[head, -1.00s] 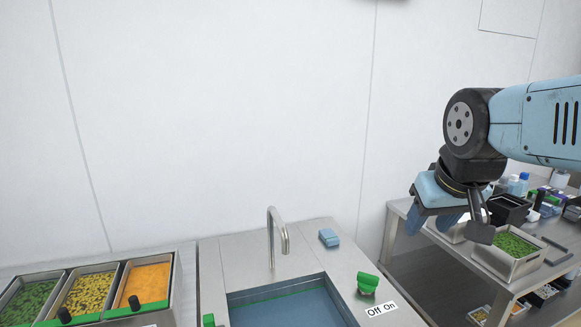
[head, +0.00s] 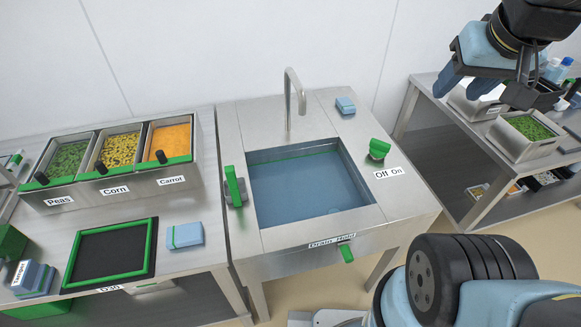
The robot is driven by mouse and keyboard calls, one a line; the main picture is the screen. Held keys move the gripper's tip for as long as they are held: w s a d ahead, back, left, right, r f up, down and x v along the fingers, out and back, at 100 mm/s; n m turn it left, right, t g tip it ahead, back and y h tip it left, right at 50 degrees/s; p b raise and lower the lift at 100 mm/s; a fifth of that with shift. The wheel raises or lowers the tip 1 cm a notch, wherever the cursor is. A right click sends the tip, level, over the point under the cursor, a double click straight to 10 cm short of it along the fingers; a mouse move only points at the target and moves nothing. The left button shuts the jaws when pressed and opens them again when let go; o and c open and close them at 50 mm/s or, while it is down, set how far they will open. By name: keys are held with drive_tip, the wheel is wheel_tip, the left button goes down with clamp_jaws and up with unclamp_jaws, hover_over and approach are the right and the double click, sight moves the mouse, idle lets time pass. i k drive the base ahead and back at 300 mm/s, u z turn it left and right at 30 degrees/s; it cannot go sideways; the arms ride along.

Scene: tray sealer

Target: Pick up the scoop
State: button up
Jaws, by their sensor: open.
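I cannot pick out a scoop for certain. Short black handles stand at the front of the peas bin (head: 70,157), the corn bin (head: 122,148) and the carrot bin (head: 172,137); I cannot tell whether any belongs to a scoop. An upright green handle on a grey base (head: 235,190) stands at the sink's left edge, and what it is stays unclear. My gripper (head: 468,90) is at the upper right, blue jaws pointing down, open and seemingly empty. It is well right of the bins and appears in front of the right-hand shelf table.
A water-filled sink (head: 312,228) with a tap (head: 292,100) stands in the middle. A green-framed black tray (head: 110,253) and a blue block (head: 185,236) lie on the left counter. A metal table (head: 430,95) with containers stands right. Floor shows between sink and table.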

sight(235, 190)
drive_tip(key=z, duration=1.85)
drive_tip(key=i, duration=0.1)
drive_tip(key=u, duration=3.25)
